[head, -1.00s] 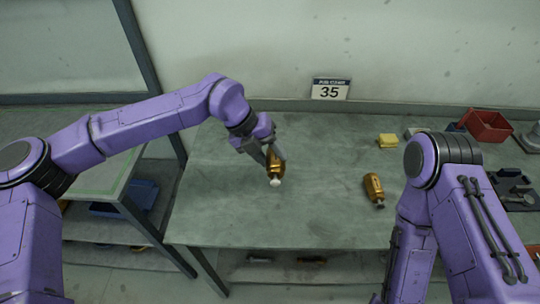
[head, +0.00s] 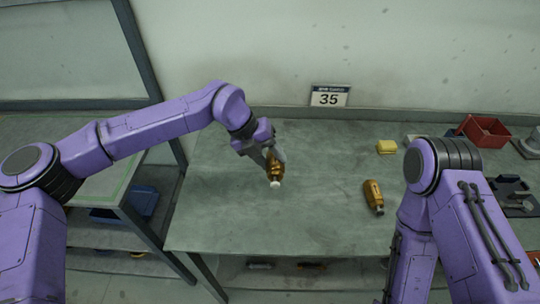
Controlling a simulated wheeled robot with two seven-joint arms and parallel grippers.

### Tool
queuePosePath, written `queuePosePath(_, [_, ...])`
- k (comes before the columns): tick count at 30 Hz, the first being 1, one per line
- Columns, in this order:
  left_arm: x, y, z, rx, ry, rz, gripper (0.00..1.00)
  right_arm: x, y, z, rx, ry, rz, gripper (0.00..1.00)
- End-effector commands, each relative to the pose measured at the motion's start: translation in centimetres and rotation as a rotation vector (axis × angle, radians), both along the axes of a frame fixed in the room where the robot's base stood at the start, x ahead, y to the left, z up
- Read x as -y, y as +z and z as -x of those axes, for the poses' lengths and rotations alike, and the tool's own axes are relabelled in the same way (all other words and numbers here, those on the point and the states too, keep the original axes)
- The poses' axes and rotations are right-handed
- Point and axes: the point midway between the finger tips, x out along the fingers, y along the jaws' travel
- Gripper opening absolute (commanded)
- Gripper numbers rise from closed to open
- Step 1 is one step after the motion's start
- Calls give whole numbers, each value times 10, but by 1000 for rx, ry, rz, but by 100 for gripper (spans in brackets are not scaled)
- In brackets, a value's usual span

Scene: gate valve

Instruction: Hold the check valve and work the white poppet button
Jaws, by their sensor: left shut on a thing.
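My left gripper (head: 270,156) is shut on a brass check valve (head: 275,169) over the left part of the grey-green table. The valve's white poppet button (head: 275,184) faces down and toward me. Part of the valve's body is hidden between the fingers.
The table (head: 215,215) is clear around the held valve. A yellow block (head: 387,147), a red bin (head: 485,131) and a dark tray (head: 515,197) are at the right. A sign reading 35 (head: 329,96) stands at the back wall. A blue bin (head: 135,203) sits on a shelf at the left.

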Motion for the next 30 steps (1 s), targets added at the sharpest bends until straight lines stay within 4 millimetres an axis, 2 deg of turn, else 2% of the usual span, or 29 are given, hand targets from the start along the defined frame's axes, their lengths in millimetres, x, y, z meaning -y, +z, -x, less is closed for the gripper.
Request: queuePosePath(30, [0, -19, 0, 2, 0, 2, 8, 0, -12, 0, 0, 0, 0, 43])
